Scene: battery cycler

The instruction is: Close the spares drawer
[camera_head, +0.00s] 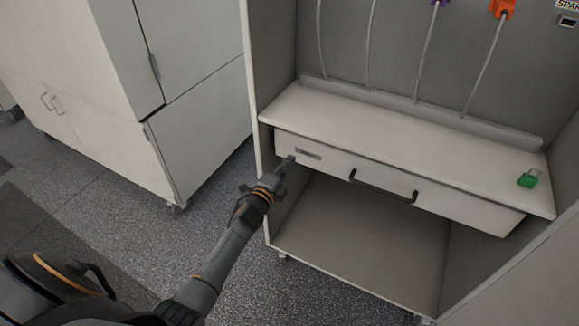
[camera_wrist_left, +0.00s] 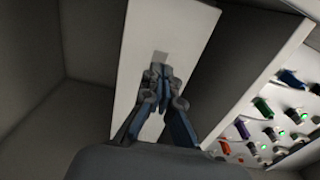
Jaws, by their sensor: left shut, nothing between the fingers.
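The spares drawer (camera_head: 335,168) has a white front with a dark bar handle (camera_head: 383,188) and a small grey label (camera_head: 308,153) near its left end. It sits under the white worktop of the cabinet; I cannot tell exactly how far out it stands. My left gripper (camera_head: 287,162) is shut and empty at the left end of the drawer front, just beside the label. In the left wrist view the closed fingers (camera_wrist_left: 160,75) point at the white front (camera_wrist_left: 182,22) just below the label (camera_wrist_left: 161,57). Whether the tips touch it is unclear. My right gripper is not in view.
The worktop (camera_head: 400,135) carries a green item (camera_head: 527,179) at its right end. Cables hang on the back panel above, with an orange connector (camera_head: 502,8). An open bay (camera_head: 350,240) lies below the drawer. A white cabinet (camera_head: 195,130) stands left; grey floor lies between.

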